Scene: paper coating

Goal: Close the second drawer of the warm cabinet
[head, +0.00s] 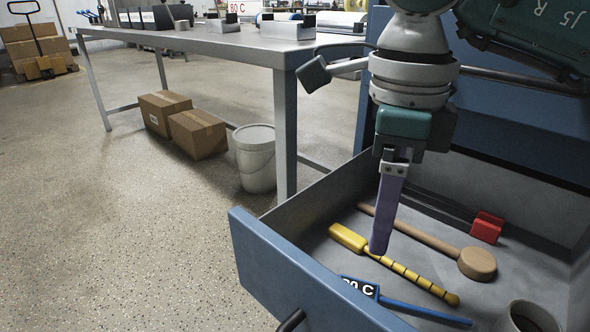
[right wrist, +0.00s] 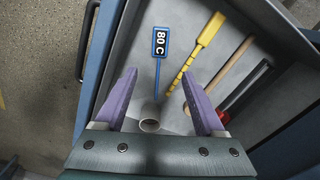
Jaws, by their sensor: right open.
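The second drawer (head: 300,278) of the warm cabinet (head: 465,140) is pulled open, and its blue front faces the lower left in the head view. A dark handle (head: 292,320) shows at the bottom edge of that view. The handle also shows at the left in the right wrist view (right wrist: 88,40). My right gripper (head: 382,250) points down over the drawer's inside, with purple fingers. In the right wrist view its fingers (right wrist: 158,98) are spread apart with nothing held between them. The left gripper is not in view.
The drawer holds a yellow tool (head: 350,238), a wooden tool (head: 478,263), a red-ended item (head: 487,227), a blue "80 C" tool (head: 420,308) and a grey cup (head: 528,318). A metal table (head: 230,47) stands behind, with a white bucket (head: 256,160) and boxes (head: 198,133) by it.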

